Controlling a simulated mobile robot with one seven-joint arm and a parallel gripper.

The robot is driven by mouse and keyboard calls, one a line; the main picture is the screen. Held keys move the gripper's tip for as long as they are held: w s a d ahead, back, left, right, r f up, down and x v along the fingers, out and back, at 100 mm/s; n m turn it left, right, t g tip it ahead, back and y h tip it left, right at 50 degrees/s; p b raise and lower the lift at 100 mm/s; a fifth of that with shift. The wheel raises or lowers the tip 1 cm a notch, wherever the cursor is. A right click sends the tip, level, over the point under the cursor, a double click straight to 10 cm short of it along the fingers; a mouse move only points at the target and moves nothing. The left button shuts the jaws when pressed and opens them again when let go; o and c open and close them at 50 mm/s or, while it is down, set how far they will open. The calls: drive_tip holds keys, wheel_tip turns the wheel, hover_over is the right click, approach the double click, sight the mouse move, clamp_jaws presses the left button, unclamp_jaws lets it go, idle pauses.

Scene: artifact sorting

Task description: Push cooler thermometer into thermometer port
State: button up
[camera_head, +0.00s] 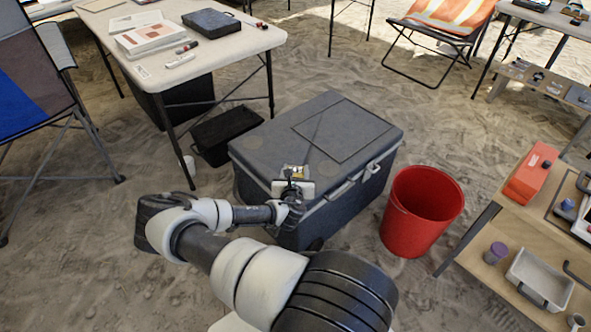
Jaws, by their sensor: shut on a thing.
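The grey cooler (345,130) stands on the sandy ground in the middle of the view, with its lid down. My gripper (291,186) is at the lid's near front edge, reaching in from the lower left. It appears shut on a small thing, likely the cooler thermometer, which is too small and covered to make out. A small yellow patch (295,171) and a pale piece (306,187) show right at the gripper. The thermometer port is not clearly visible, and I cannot tell whether the thermometer touches it.
A red bucket (422,210) stands right of the cooler. A black crate (226,135) lies at its left, below a folding table (235,43) with papers and a dark case. A wooden shelf (515,240) is at the right. Folding chairs stand at the left and top right.

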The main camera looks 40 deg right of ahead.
drive_tip(key=shift+f, duration=2.1)
drive_tip(key=o, duration=1.1)
drive_tip(key=shift+o, duration=0.2)
drive_tip(key=shift+s+a, duration=0.1)
drive_tip(key=p+v, duration=0.3)
drive_tip(key=v, duration=1.4)
drive_tip(key=shift+s, duration=0.1)
